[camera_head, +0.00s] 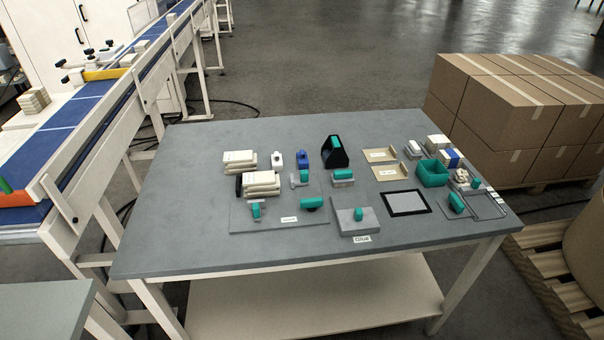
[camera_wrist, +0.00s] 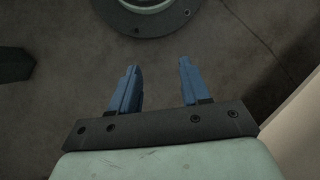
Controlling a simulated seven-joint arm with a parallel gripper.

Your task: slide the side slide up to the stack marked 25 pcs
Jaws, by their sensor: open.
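A grey plate (camera_head: 275,222) with a small unreadable label lies on the table. A stack of cream packets (camera_head: 262,181) stands at its back left, with a dark upright piece at its left side. Another cream stack (camera_head: 238,160) lies behind. No 25 pcs marking is readable on either stack. I cannot tell which is the side slide. My gripper (camera_wrist: 160,88) is open and empty over the floor in the wrist view; the head view does not show it.
A grey block with a teal grip (camera_head: 352,220), a black-framed pad (camera_head: 405,202), a teal bin (camera_head: 432,173), cardboard trays (camera_head: 385,171) and a black holder (camera_head: 334,152) crowd the table's right half. The table's left part (camera_head: 170,220) is bare. A conveyor (camera_head: 110,95) runs at left.

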